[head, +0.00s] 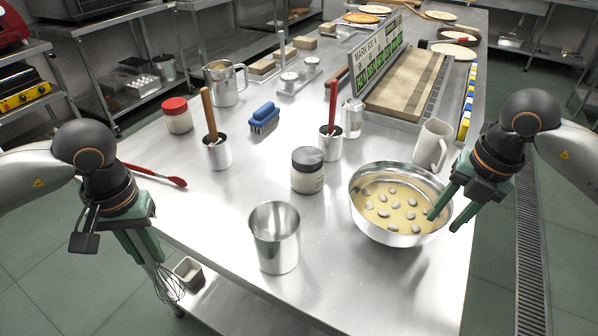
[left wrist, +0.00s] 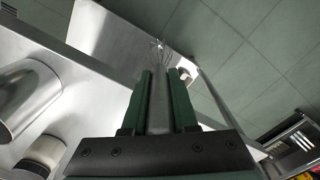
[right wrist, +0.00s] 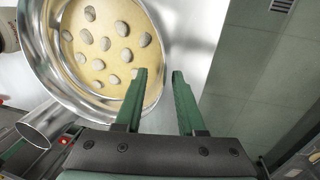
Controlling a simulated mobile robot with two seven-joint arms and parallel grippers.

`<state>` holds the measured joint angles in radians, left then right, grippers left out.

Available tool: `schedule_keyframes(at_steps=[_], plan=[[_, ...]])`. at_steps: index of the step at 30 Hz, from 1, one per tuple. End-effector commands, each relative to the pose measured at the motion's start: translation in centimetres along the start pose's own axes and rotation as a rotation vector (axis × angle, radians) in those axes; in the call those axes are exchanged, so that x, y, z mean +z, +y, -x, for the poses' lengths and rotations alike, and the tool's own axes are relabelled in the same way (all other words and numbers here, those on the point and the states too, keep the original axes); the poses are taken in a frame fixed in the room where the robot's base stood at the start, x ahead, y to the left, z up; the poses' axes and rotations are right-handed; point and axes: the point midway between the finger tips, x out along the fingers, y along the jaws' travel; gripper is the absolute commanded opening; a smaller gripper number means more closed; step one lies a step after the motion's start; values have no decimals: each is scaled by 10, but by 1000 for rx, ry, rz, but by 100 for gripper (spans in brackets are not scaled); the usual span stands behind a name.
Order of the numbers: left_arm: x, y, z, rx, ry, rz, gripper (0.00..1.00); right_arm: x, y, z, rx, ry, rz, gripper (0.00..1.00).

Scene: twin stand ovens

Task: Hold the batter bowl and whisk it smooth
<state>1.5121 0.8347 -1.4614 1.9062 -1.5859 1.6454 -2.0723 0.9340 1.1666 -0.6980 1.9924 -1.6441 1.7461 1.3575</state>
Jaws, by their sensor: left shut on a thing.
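The batter bowl (head: 372,226) is a wide steel bowl at the table's right front edge. It holds yellow batter (head: 398,203) with several grey lumps on top. My right gripper (head: 444,221) is open at the bowl's right rim. In the right wrist view one finger is over the bowl (right wrist: 62,92) and the other outside it, apart from each other. My left gripper (head: 148,262) is shut on the whisk (head: 168,285), beyond the table's left edge. The whisk points down with its wires free; its grey handle lies between the fingers in the left wrist view (left wrist: 158,105).
An empty steel canister (head: 275,245) stands left of the bowl. A dark-lidded jar (head: 307,172), a white mug (head: 432,146) and utensil pots (head: 218,154) stand behind. A red spoon (head: 150,174) lies by the left edge. The front table strip is clear.

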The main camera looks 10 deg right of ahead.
Motion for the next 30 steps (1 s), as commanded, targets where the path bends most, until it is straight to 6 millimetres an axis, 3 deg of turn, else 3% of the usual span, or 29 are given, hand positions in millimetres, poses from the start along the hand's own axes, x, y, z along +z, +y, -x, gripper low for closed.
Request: schedule_keyframes(at_steps=[9, 20, 30], plan=[[0, 0, 0, 0, 0, 0, 0, 0, 0, -3, 0, 0, 1, 38], [0, 0, 0, 0, 0, 0, 0, 0, 0, -3, 0, 0, 1, 0], [0, 0, 0, 0, 0, 0, 0, 0, 0, -3, 0, 0, 1, 0]])
